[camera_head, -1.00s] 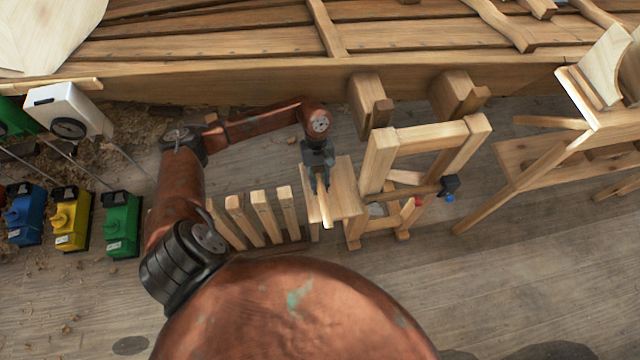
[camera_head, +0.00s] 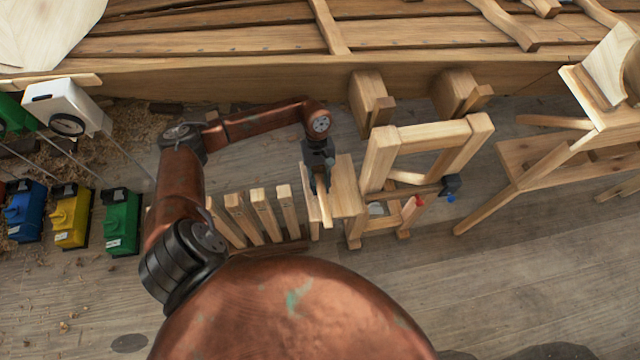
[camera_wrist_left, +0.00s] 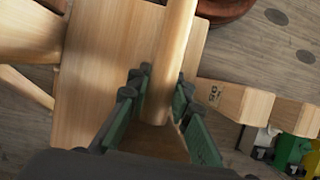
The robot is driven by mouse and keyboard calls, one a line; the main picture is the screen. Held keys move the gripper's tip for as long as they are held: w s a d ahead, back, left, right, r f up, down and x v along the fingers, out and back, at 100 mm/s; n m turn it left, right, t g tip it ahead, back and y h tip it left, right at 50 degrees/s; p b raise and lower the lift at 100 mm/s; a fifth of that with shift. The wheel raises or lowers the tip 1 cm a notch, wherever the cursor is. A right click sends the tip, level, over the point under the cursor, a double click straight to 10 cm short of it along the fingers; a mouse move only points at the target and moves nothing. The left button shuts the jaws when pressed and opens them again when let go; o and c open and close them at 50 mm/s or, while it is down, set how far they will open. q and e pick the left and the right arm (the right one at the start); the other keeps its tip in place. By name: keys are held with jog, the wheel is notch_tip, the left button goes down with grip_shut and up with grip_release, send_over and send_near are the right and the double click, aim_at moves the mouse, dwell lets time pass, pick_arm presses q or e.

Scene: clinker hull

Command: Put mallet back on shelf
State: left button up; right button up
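My left gripper (camera_head: 319,190) reaches down over a small wooden board (camera_head: 345,180) beside a timber frame. A pale wooden stick, which looks like the mallet handle (camera_head: 326,210), lies along the board with its end past the near edge. In the left wrist view the handle (camera_wrist_left: 176,50) runs between the two green-padded fingers (camera_wrist_left: 163,85). The fingers look open, with a narrow gap on the left of the handle. I cannot make out the mallet's head; the gripper hides part of it. My right gripper is not in view.
Several upright wooden slats (camera_head: 262,215) stand left of the board. A timber frame (camera_head: 425,135) with a dark clamp (camera_head: 451,186) stands right of it. The planked hull (camera_head: 230,75) runs along the back. Coloured boxes (camera_head: 121,222) stand at left. Floor at lower right is clear.

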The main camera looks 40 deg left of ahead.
pick_arm(q)
jog(key=o, duration=0.4)
jog(key=shift+c, duration=0.2)
jog(key=shift+v, duration=3.75)
